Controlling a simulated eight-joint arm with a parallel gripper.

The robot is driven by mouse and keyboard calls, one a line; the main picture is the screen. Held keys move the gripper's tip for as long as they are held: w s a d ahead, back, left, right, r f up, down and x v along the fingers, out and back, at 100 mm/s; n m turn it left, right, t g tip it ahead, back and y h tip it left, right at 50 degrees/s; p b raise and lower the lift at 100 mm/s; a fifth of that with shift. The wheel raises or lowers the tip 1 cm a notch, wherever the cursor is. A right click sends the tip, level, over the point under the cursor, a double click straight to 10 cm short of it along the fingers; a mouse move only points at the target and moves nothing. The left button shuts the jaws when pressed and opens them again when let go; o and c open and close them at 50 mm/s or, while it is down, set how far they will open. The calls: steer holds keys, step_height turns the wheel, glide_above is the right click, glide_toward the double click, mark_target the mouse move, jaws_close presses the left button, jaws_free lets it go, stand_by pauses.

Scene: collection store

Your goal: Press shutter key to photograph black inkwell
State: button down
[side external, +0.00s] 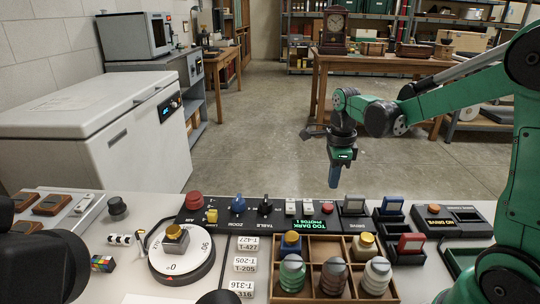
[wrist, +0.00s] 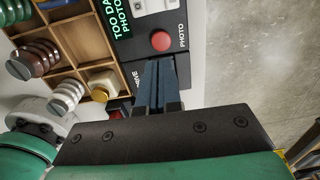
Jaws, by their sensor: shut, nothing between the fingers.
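The red round shutter key (wrist: 161,41), marked PHOTO, sits on the black control panel (side external: 222,202). It also shows in the side view (side external: 327,208). The panel's green display (side external: 308,225) reads "TOO DARK" and "PHOTOS 1". A small dark inkwell with a yellowish lid (side external: 174,236) stands on the white round turntable (side external: 160,262), marked 0 and 90. My gripper (side external: 333,186) is shut and empty, pointing down above the panel's back side. In the wrist view its fingertips (wrist: 160,62) appear just short of the shutter key; contact does not show.
A wooden compartment box (side external: 317,284) holds several ribbed and lidded inkwells in front of the panel. Lamp, table and zoom knobs (side external: 238,204) stand left of the key. Drive slots (side external: 353,206) lie to its right. Number cards (side external: 244,265) lie beside the turntable.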

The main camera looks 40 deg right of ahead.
mark_target(329, 206)
step_height(329, 206, down, 6)
steer(key=shift+w+r, duration=0.1)
steer(key=shift+r, duration=0.05)
stand_by(0.4)
steer(key=shift+f, duration=0.9)
step_height(329, 206, up, 15)
steer(key=shift+s+f, duration=0.2)
stand_by(0.5)
steer(key=s+a+n+t, duration=0.1)
steer(key=a+n, duration=0.3)
steer(key=n, duration=0.5)
steer(key=s+a+f+n+t, duration=0.1)
steer(key=s+a+n+t, duration=0.1)
steer(key=n, duration=0.7)
steer(key=s+a+f+n+t, duration=0.1)
steer(key=a+n+t, duration=0.2)
steer(key=n, duration=0.6)
steer(key=a, duration=0.2)
steer(key=shift+s+a+f+t, duration=0.15)
steer(key=shift+s+a+t, duration=0.15)
steer(key=shift+t, duration=0.1)
